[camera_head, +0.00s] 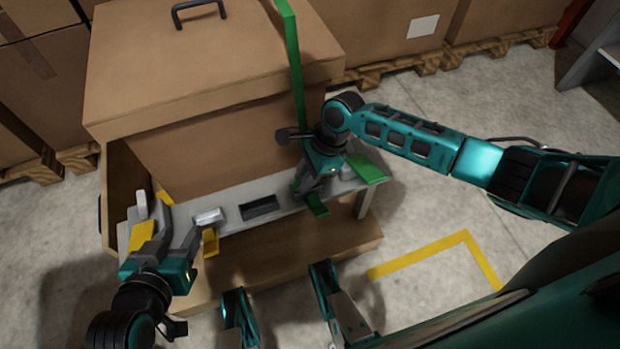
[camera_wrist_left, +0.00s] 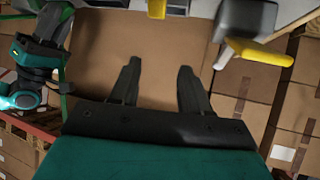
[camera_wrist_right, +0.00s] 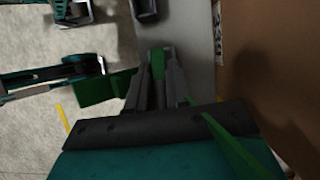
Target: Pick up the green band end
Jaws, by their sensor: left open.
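The green band end (camera_head: 318,205) is a short tab at the front of the grey shelf in the head view. In the right wrist view the green band end (camera_wrist_right: 157,66) shows between the close-set fingers of my right gripper (camera_wrist_right: 158,76). The fingers appear shut on it, though their contact is partly hidden. In the head view my right gripper (camera_head: 312,190) points down over the shelf. My left gripper (camera_head: 168,222) is open and empty at the shelf's left end. The left wrist view shows my left gripper's (camera_wrist_left: 158,75) fingers wide apart.
A large cardboard box (camera_head: 210,60) stands behind the grey shelf (camera_head: 235,215). A tall green strip (camera_head: 295,70) and a green flap (camera_head: 366,168) flank my right gripper. A yellow tab (camera_head: 210,243) hangs from the shelf. Stacked boxes (camera_head: 385,35) stand behind; floor at right is clear.

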